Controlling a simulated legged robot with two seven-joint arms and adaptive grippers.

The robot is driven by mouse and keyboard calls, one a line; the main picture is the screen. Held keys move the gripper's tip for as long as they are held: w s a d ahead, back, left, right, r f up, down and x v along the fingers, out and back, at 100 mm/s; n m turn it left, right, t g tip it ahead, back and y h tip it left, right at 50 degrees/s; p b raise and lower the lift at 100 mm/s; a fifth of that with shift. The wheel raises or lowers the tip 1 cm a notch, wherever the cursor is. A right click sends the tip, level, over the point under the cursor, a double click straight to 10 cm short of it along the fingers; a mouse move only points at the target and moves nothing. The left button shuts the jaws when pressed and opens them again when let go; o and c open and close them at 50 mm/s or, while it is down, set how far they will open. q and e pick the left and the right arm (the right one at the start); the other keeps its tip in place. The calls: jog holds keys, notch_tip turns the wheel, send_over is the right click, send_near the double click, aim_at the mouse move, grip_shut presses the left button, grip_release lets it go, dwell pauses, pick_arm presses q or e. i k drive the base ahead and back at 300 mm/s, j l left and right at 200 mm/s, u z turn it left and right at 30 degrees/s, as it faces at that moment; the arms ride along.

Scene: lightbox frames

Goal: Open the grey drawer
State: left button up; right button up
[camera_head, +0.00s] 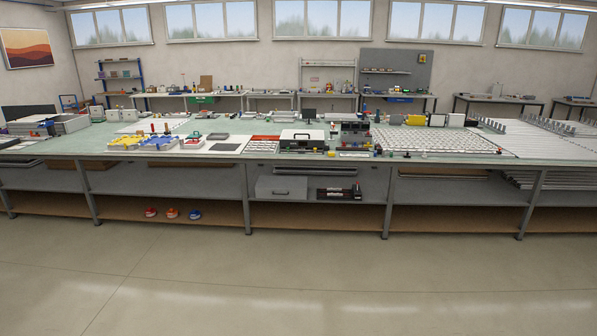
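A long, flat grey front (305,171) sits just under the tabletop at the middle of the long workbench (220,161). It looks like a shut drawer, but it is too small to be sure. A grey box (282,187) stands below it on the bench's middle shelf; I cannot tell whether it has a drawer. Neither of my grippers is in view. The bench is some way ahead of me.
The concrete floor (280,285) in front is clear. Bench legs (246,200) stand along its front edge. A dark device (339,192) is beside the grey box. Small red, orange and blue items (172,213) lie on the bottom shelf. Trays and tools cover the top.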

aim_at(264, 193)
jog(key=i, duration=4.5)
